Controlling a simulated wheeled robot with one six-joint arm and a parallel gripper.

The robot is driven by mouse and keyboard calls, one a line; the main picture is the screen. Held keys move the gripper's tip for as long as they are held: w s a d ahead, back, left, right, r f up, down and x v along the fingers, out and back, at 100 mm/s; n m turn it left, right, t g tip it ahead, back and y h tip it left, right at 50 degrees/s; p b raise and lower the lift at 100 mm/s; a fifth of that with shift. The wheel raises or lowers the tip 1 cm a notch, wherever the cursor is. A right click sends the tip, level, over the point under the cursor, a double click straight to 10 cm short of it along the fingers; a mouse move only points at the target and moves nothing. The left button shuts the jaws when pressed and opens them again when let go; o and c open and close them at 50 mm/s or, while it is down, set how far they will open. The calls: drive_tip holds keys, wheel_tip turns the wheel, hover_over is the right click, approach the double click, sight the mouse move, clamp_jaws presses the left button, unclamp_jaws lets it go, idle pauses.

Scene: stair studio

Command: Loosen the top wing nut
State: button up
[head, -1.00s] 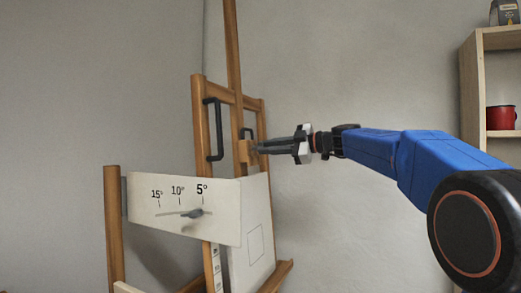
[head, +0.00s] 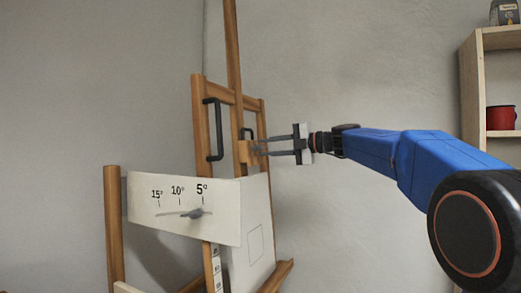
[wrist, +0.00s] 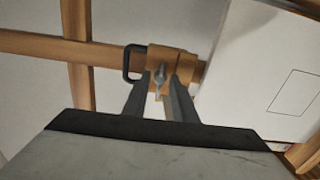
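The top wing nut (wrist: 159,73) is a small grey metal nut on a wooden block (wrist: 168,56) of the easel. In the head view the block (head: 245,152) sits at the easel's mast and the nut is hard to make out behind the fingertips. My gripper (head: 262,147) reaches in from the right, its fingers pointing at the block. In the wrist view my gripper (wrist: 162,80) is open, with one finger on each side of the nut. Gaps show between fingers and nut; I cannot tell whether either touches it.
A white angle plate (head: 165,200) with a slot and a grey knob (head: 192,213) near 5° is at the lower left. Black handles (head: 214,130) stand by the mast. A white panel (head: 258,225) is below. A shelf with a red mug (head: 501,118) stands right.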

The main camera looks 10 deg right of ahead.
drive_tip(key=v, duration=0.6)
idle(0.6)
drive_tip(key=shift+s, duration=0.1)
drive_tip(key=s+a+f+m+g+h, duration=0.25)
drive_tip(key=s+f+m, duration=0.55)
drive_tip(key=f, duration=0.4)
drive_tip(key=s+a+f+m+g+h, duration=0.1)
drive_tip(key=s+f+m+h, duration=0.4)
drive_tip(key=s+f, duration=0.6)
drive_tip(key=s+d+f+m+g+h, duration=0.1)
drive_tip(key=s+d+f+m+h, duration=0.2)
drive_tip(key=s+f+m, duration=0.5)
drive_tip(key=s+d+f+m+h, duration=0.3)
drive_tip(key=s+d+f+m, duration=0.3)
drive_tip(key=s+f, duration=0.9)
wheel_tip(320, 180, down, 3)
drive_tip(key=shift+f+m+g, duration=0.2)
drive_tip(key=shift+m+g, duration=0.15)
drive_tip(key=shift+m, duration=0.75)
